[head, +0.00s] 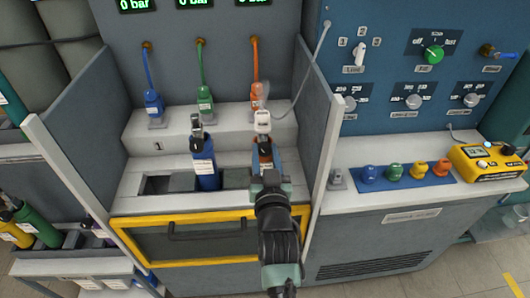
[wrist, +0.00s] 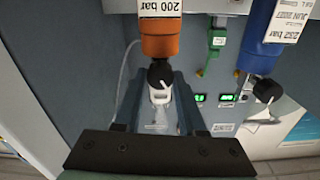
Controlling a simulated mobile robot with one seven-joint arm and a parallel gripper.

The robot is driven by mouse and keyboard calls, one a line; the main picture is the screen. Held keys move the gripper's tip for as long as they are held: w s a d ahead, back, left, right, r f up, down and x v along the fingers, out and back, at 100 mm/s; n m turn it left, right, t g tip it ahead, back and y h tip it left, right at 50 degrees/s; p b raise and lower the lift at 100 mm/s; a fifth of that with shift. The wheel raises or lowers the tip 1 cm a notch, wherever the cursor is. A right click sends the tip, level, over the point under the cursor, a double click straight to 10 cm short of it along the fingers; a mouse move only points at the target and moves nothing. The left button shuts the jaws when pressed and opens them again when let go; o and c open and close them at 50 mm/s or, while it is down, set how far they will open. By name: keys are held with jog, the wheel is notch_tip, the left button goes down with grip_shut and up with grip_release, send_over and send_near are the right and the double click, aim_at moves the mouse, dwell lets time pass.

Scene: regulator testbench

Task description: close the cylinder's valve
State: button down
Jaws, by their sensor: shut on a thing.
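An orange cylinder (head: 265,149) stands in the right part of the testbench well, with a white fitting (head: 263,120) at its top. The wrist view shows its orange body (wrist: 158,46) with a "200 bar" label, its black valve knob (wrist: 160,74) and the white fitting beside the knob (wrist: 160,97). My gripper (head: 267,172) is at the front of this cylinder in the head view. In the wrist view the fingers of my gripper (wrist: 160,79) lie on either side of the black knob and are shut on it. The finger contact is partly hidden.
A blue cylinder (head: 205,172) stands in the well to the left. Side panels (head: 326,125) bound the bay, and a yellow-framed door (head: 210,239) is below. Blue, green and orange hoses hang behind. A yellow device (head: 487,164) sits on the right counter.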

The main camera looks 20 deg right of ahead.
jog(key=m+p, duration=0.1)
jog(key=m, duration=0.5)
dwell(0.3)
jog(key=shift+m, duration=0.3)
jog(key=shift+c, duration=2.4)
grip_release()
jog(key=v, duration=1.3)
jog(key=shift+d, duration=0.1)
